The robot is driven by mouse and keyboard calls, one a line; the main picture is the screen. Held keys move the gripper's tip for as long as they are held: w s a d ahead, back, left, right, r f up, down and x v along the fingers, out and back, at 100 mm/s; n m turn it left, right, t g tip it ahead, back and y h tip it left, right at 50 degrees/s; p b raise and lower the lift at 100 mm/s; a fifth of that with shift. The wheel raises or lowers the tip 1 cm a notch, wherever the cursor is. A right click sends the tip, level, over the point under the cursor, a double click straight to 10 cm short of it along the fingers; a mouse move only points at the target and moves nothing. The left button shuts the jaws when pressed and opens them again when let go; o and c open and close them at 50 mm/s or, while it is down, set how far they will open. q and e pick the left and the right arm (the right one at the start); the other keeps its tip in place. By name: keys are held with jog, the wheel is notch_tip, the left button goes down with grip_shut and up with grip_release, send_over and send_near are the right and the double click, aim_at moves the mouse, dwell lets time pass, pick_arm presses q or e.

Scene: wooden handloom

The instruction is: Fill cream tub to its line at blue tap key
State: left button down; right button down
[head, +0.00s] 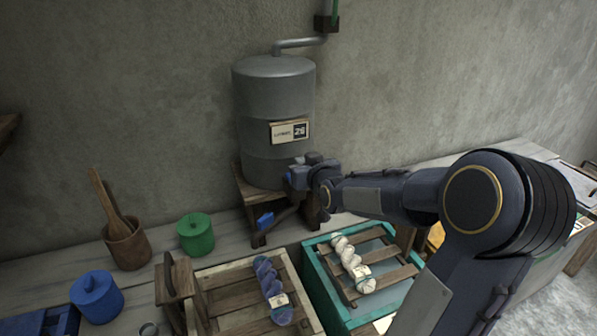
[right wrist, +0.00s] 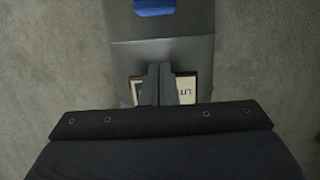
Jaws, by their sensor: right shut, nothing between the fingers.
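The cream tub (head: 206,275) stands at the front of the bench, with wooden slats across it and a blue yarn skein (head: 270,290) on them. Any fill line or water inside it cannot be made out. A blue tap key (head: 265,221) shows low at the front of the tank's stand; a second blue patch sits close to my right gripper, its nature unclear. My right gripper (head: 297,176) is shut and empty in front of the grey tank (head: 270,100). The right wrist view shows its closed fingers (right wrist: 158,85) before the tank's label, with a blue piece (right wrist: 155,6) at the top edge.
A teal tub (head: 317,284) with slats and a cream skein (head: 350,262) stands right of the cream tub. The wall is close behind the tank.

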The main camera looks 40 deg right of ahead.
jog(key=w+f, duration=0.1)
jog(key=w+d+f+p, duration=0.1)
jog(key=f, duration=0.1)
jog(key=shift+w, duration=0.3)
jog(key=shift+f, duration=0.85)
